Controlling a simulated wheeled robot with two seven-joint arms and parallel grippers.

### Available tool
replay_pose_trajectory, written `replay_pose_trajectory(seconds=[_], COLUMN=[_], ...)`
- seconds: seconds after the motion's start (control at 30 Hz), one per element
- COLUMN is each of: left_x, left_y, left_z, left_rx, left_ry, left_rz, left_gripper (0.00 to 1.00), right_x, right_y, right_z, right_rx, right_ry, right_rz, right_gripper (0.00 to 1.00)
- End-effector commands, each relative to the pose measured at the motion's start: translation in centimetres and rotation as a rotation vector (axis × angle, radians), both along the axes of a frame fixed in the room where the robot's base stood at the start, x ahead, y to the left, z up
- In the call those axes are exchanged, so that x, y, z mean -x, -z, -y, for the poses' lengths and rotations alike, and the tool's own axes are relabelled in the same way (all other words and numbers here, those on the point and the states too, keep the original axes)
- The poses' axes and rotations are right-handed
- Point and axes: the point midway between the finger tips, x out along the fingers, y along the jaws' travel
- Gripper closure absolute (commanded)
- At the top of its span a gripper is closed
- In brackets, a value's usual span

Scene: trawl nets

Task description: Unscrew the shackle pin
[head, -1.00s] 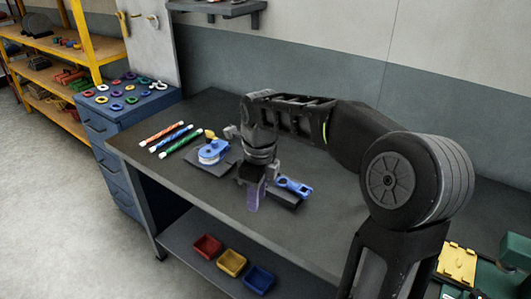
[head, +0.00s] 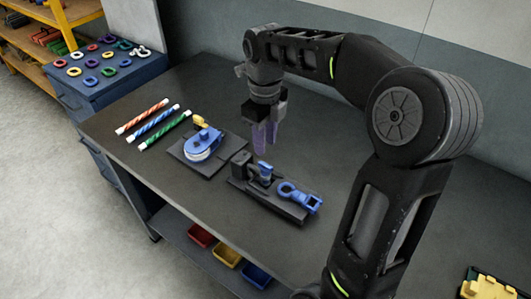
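A blue shackle-like fitting with a ring end (head: 300,196) lies on a black fixture base (head: 274,207) on the workbench. A smaller blue upright part (head: 264,174) with a dark top stands left of it, beside a black block. I cannot tell which part is the pin. My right gripper (head: 261,150) points down above and behind the fixture, with purple-tinted fingers. Its two fingers show slightly apart, nothing between them, and no contact shows. My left gripper is not in view.
Coloured rings rest on a blue cabinet (head: 119,77). Bins sit on the shelf below.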

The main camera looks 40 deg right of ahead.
Motion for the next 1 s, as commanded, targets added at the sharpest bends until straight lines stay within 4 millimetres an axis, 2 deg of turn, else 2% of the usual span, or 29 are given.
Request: replay_pose_trajectory(seconds=[0.27,0.73,1.0], left_x=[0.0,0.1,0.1], left_y=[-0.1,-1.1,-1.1], left_z=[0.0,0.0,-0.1], left_rx=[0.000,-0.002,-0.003], left_ry=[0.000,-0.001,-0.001], left_rz=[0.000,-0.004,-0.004], left_gripper=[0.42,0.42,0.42], right_x=[0.0,0.0,0.0], right_y=[0.5,6.8,7.9], right_z=[0.0,0.0,0.0], right_rx=[0.000,0.000,0.000], right_ry=[0.000,-0.001,0.000], right_rz=[-0.002,-0.003,0.000], right_gripper=[0.68,0.68,0.68])
